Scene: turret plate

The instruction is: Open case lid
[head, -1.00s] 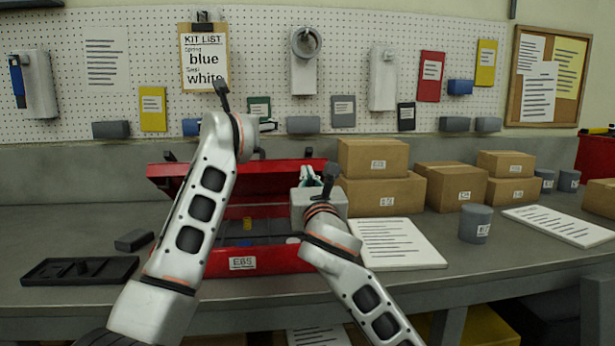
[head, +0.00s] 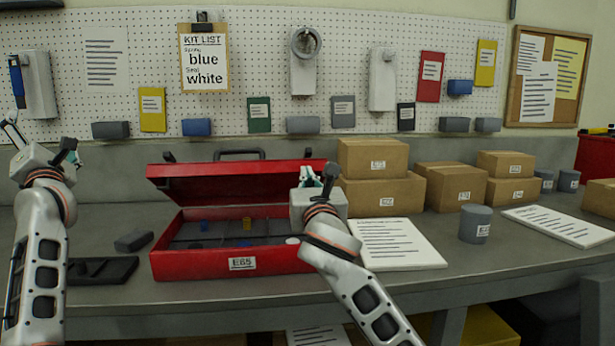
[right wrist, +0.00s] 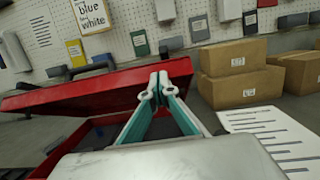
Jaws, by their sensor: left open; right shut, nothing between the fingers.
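The red case (head: 200,265) stands on the bench with label E65 on its front. My left gripper (head: 10,128) is open and empty at the far left, away from the case.
Cardboard boxes (head: 381,196) stand right of the case, beside a white sheet (head: 400,244) and a grey can (head: 475,224). A dark tray (head: 103,270) and a grey block (head: 134,240) lie left of it. A pegboard (head: 270,60) rises behind.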

